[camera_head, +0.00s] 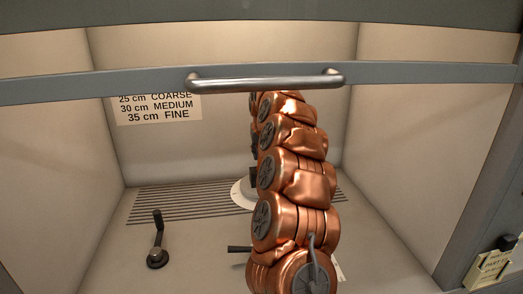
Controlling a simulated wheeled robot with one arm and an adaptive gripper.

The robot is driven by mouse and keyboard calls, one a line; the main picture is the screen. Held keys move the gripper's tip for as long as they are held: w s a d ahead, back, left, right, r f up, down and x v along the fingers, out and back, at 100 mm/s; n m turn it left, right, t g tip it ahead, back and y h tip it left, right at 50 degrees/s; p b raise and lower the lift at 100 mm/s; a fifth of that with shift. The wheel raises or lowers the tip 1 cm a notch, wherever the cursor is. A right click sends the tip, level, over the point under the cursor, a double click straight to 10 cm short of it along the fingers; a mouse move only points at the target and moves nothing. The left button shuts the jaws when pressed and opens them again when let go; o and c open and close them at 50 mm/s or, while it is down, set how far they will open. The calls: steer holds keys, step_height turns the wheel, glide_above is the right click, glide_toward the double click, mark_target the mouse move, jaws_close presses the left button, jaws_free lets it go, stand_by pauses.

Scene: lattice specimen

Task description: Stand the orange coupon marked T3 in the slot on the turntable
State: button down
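A white round disc (241,194), which looks like the turntable, lies on the booth floor towards the back, largely hidden behind my copper arm. A dark piece (253,174) stands over the disc at the arm's left edge; I cannot tell whether it belongs to the disc or to my gripper. My arm reaches into the booth under the raised sash, and its far end is hidden behind its own links. My gripper's fingers cannot be made out. No orange coupon marked T3 and no slot can be seen.
The sash bar with its metal handle (265,82) crosses above my arm. A black crank (157,240) stands on the floor at left, near a slotted grille (170,205). A dark handle (239,249) pokes out beside my arm. A labelled yellowish block (490,266) is at lower right.

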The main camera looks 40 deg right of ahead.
steer(key=shift+f, duration=0.7)
steer(key=c, duration=1.3)
jaws_free()
steer(key=shift+o, duration=0.8)
steer(key=shift+d+f, duration=0.1)
steer(key=shift+f, duration=0.05)
steer(key=shift+o, duration=1)
steer(key=shift+w+d+f, duration=0.4)
steer(key=shift+w+f, duration=0.2)
steer(key=shift+o, duration=0.7)
steer(key=shift+s+a+r, duration=0.1)
steer(key=shift+s+a, duration=0.1)
steer(key=shift+s, duration=0.05)
steer(key=shift+s+a+r, duration=0.2)
steer(key=shift+s+r, duration=0.1)
steer(key=shift+r, duration=0.1)
steer(key=o, duration=0.5)
steer(key=shift+s+a+r, duration=0.1)
steer(key=shift+r, duration=0.35)
steer(key=shift+r, duration=0.15)
